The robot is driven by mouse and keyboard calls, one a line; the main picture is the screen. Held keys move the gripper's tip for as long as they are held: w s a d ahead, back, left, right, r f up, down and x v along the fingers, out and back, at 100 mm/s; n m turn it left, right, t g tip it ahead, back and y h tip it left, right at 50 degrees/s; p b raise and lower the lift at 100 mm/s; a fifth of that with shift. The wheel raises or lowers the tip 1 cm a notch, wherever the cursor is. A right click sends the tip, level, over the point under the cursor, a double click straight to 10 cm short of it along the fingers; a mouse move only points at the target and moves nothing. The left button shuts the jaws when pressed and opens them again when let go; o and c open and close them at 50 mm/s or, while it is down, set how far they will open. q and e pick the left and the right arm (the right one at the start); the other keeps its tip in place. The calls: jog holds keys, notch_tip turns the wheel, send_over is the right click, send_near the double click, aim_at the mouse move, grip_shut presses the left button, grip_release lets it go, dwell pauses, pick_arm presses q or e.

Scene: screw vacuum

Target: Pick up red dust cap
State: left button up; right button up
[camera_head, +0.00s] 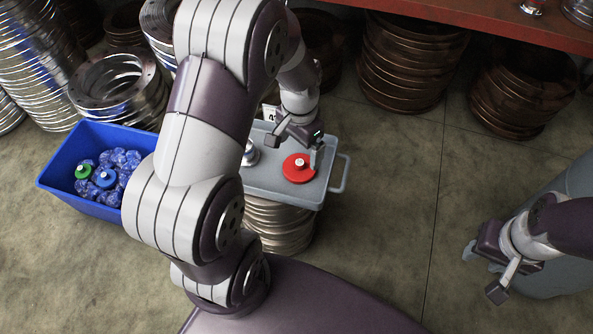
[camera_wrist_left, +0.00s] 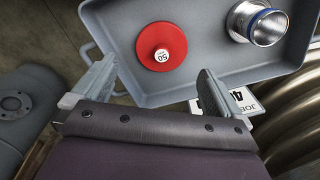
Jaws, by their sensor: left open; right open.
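The red dust cap (camera_head: 298,168) lies in a grey tray (camera_head: 335,172) that rests on a stack of metal rings. In the left wrist view the cap (camera_wrist_left: 161,46) is a red disc with a white label on its raised centre. My left gripper (camera_head: 296,142) is above the tray, just behind the cap in the head view. In the left wrist view the left gripper (camera_wrist_left: 150,90) has its fingers spread wide and empty, with the cap ahead of them. My right gripper (camera_head: 484,274) is open and empty at the far right, away from the tray.
A metal fitting (camera_wrist_left: 260,22) with a blue ring shares the tray with the cap. A blue bin (camera_head: 70,192) at the left holds blue wrapped parts, a green cap (camera_head: 83,171) and a blue cap (camera_head: 105,178). Ring stacks (camera_head: 408,60) and a red shelf (camera_head: 470,15) stand behind.

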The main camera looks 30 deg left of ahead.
aim_at(298, 163)
pick_arm(q)
notch_tip(298, 163, down, 3)
jog(key=shift+a+r+b, duration=0.1)
jog(key=shift+b, duration=0.3)
notch_tip(298, 163, down, 5)
jog(key=b, duration=0.3)
jog(key=shift+a+f+b, duration=0.1)
jog(key=shift+f+b, duration=0.1)
jog(key=shift+b, duration=0.2)
jog(key=shift+r, duration=0.15)
jog(key=c, duration=0.8)
